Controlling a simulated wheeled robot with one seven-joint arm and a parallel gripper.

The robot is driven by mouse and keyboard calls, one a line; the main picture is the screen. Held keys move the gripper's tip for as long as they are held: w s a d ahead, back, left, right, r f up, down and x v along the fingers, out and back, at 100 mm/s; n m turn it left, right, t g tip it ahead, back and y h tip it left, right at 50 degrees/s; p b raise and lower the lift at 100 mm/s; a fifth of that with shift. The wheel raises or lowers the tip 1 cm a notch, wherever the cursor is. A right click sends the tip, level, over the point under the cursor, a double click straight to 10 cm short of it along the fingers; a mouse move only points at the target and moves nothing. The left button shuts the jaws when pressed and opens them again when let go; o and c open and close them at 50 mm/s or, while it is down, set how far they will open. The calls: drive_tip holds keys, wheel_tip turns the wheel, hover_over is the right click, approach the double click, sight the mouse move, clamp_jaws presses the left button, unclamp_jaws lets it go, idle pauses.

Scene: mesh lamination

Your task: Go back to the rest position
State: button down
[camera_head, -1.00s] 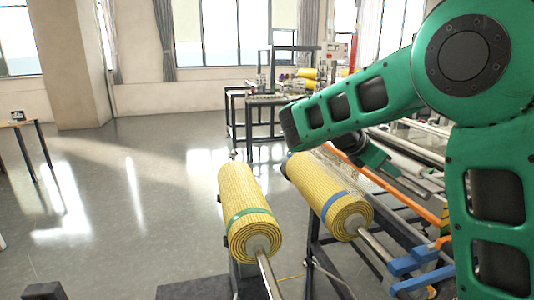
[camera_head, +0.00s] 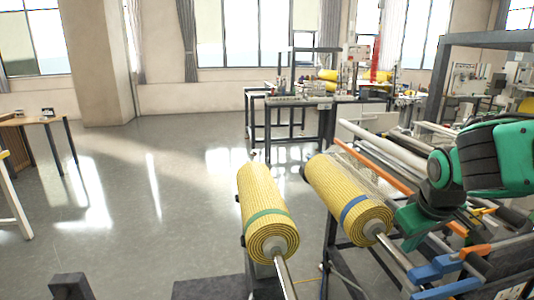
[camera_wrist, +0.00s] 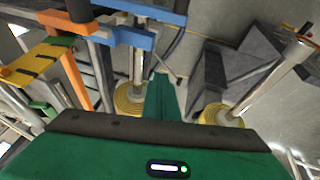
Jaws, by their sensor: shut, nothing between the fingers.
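My gripper (camera_head: 412,232) is at the right in the head view, on the green arm, beside the machine's rails and to the right of the yellow mesh rolls. In the wrist view my gripper (camera_wrist: 162,82) is a narrow green shape in the middle, shut and holding nothing. The left yellow mesh roll (camera_head: 262,205) with a green band sits on a metal shaft. The right yellow mesh roll (camera_head: 340,190) with a blue band sits on another shaft. No contact between my gripper and the rolls shows.
Blue clamps (camera_head: 436,268) and an orange rail (camera_head: 362,160) lie close to my gripper. A dark workbench (camera_head: 300,102) stands at the back, and a small table (camera_head: 40,121) at the far left. The grey floor (camera_head: 150,200) to the left is largely clear.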

drive_tip(key=s+a+f+m+y, duration=0.1)
drive_tip(key=s+a+m, duration=0.2)
drive_tip(key=s, duration=0.1)
drive_tip(key=s+d+f+m+g, duration=0.1)
drive_tip(key=s+d+m+g, duration=0.1)
drive_tip(key=s+d, duration=0.3)
drive_tip(key=s+d+f+m+g, duration=0.1)
drive_tip(key=s+d+m, duration=0.3)
drive_tip(key=s, duration=0.7)
drive_tip(key=shift+s+d+g+y, duration=0.3)
drive_tip(key=shift+d+g, duration=0.5)
drive_tip(key=shift+d, duration=0.1)
drive_tip(key=shift+w, duration=0.15)
drive_tip(key=shift+w+f, duration=0.2)
drive_tip(key=shift+w, duration=0.25)
drive_tip(key=shift+d, duration=0.1)
